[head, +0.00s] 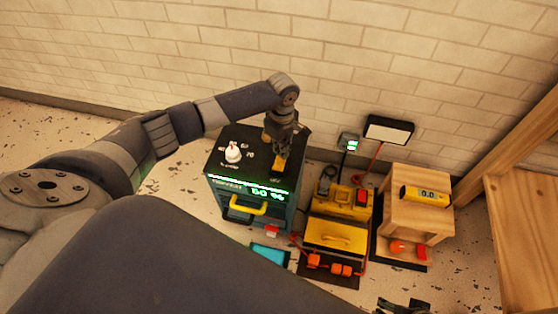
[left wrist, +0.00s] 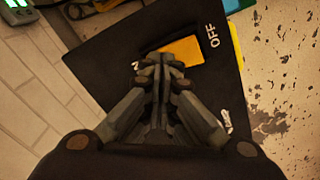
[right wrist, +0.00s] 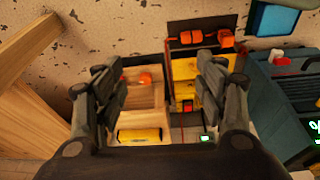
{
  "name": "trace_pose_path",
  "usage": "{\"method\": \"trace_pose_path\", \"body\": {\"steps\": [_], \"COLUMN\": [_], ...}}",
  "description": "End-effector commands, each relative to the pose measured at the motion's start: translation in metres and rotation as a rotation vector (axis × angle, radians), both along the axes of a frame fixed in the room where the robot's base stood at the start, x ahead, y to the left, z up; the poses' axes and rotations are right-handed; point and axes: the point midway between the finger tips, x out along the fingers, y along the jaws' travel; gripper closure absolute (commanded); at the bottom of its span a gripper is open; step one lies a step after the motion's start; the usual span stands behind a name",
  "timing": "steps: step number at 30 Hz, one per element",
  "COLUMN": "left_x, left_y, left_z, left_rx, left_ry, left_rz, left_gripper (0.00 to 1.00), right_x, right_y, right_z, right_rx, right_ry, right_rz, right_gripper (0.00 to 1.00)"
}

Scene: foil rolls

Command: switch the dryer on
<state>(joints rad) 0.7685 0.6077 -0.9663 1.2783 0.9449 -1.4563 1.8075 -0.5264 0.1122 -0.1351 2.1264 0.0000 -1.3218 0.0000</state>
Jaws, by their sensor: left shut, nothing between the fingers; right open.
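The dryer (head: 250,219) is a dark teal cabinet with a black top, a white knob (head: 233,152), a yellow handle and a lit green display. Its yellow switch (head: 280,163) is on the right of the top. In the left wrist view the switch (left wrist: 185,50) lies between an OFF label and a partly hidden label ending in N. My left gripper (head: 284,138) is shut and empty, pointing down; its fingertips (left wrist: 163,66) overlap the switch's edge on the N side. I cannot tell whether they touch. My right gripper (right wrist: 158,75) is open and empty, away from the dryer.
A yellow machine (head: 336,235) with orange parts stands right of the dryer. Beyond it is a wooden stand (head: 415,210) with a yellow meter (head: 426,196). A blue-screened item (head: 270,254) lies in front. A brick wall (head: 330,65) is close behind.

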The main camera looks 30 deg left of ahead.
Motion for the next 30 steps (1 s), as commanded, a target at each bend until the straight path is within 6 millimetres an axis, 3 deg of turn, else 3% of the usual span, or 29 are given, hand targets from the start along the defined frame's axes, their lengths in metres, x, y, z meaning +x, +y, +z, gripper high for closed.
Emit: {"method": "trace_pose_path", "body": {"steps": [30], "left_x": [0.000], "left_y": [0.000], "left_z": [0.019], "left_rx": [-0.001], "left_ry": [0.000], "left_rz": [0.000], "left_gripper": [1.00], "right_x": [-0.013], "right_y": [0.000], "right_z": [-0.080], "right_rx": [-0.003], "right_ry": [0.045], "right_rz": [0.007], "right_gripper": [0.35]}}
